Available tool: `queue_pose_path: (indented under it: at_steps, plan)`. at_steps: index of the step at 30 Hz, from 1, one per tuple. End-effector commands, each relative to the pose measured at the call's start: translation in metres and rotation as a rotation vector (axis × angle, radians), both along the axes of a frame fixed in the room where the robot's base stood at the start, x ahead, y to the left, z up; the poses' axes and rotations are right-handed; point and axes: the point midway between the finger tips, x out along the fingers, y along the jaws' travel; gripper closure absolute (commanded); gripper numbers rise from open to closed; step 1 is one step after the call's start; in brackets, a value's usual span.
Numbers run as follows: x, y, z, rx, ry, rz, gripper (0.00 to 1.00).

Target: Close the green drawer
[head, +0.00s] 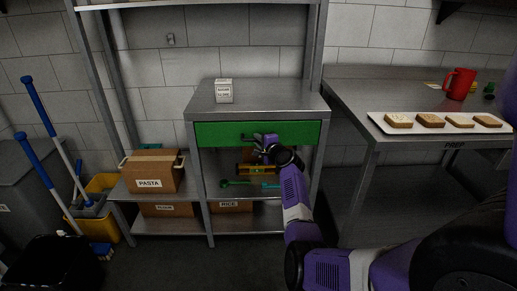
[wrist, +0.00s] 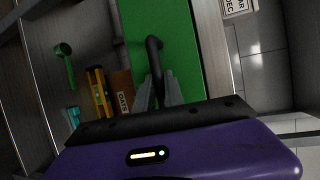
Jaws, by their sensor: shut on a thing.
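The green drawer (head: 222,133) sits under the steel top of the middle cabinet in the head view. Its green front looks close to flush with the cabinet, but I cannot tell whether a small gap is left. Its dark handle (wrist: 154,55) shows in the wrist view against the green front (wrist: 182,45). My gripper (head: 262,142) is at the drawer front in the head view. In the wrist view its fingers (wrist: 160,90) are shut around the handle. My gripper hides part of the handle and the drawer's middle in the head view.
A small labelled box (head: 223,92) stands on the cabinet top (head: 275,97). Below the drawer are a yellow level (head: 252,169) and a green ladle (head: 232,183). A prep table (head: 350,98) with a tray of bread slices (head: 380,123) stands to the right.

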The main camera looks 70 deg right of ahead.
Motion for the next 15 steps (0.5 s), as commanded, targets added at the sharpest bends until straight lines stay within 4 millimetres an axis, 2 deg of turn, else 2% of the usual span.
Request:
queue_pose_path:
  at_steps: [2,3,6,15]
  plan:
    - [-0.0004,0.0007,-0.0005,0.001,0.001,0.0,1.0]
    - [-0.0005,0.0008,-0.0005,0.001,0.001,0.0,0.83]
    - [-0.0005,0.0009,-0.0006,0.001,0.001,0.0,0.65]
    - [-0.0008,0.0014,-0.0004,0.001,0.001,0.0,0.65]
